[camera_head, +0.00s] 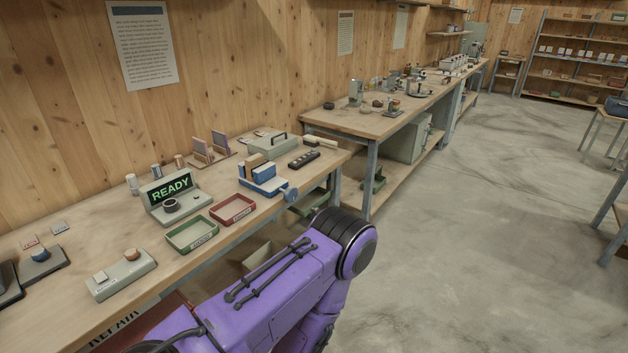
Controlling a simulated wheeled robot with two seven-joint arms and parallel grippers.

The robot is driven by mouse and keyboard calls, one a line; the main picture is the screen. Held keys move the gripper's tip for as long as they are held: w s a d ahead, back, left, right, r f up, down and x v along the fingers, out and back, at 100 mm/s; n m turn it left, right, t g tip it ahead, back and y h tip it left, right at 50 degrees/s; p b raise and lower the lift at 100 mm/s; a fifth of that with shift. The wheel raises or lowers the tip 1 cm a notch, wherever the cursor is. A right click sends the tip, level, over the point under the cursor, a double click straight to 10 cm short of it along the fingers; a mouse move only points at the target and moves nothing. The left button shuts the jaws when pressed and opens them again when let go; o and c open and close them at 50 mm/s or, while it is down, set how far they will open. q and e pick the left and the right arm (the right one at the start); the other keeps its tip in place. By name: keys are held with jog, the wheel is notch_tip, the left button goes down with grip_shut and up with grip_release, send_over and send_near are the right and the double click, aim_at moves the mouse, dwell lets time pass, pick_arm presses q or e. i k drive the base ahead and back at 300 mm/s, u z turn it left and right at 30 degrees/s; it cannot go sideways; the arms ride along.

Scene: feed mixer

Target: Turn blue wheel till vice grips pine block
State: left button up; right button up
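The blue vice (258,186) stands near the front edge of the wooden bench, at the middle of the head view. The pine block (264,170) is upright at the vice's jaws, with another wooden piece (255,161) beside it. Whether the jaws touch the block is too small to tell. The blue wheel (291,194) is on the vice's right side, at the bench edge. A purple arm link of mine fills the lower middle, below and in front of the vice. Neither of my grippers is in view.
A green tray (191,247) and a red tray (249,219) lie left of the vice.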

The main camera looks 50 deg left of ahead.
aim_at(290, 194)
jog(key=u, duration=0.3)
jog(key=i, duration=0.75)
jog(key=u, duration=1.2)
jog(key=i, duration=0.5)
jog(key=u, duration=0.55)
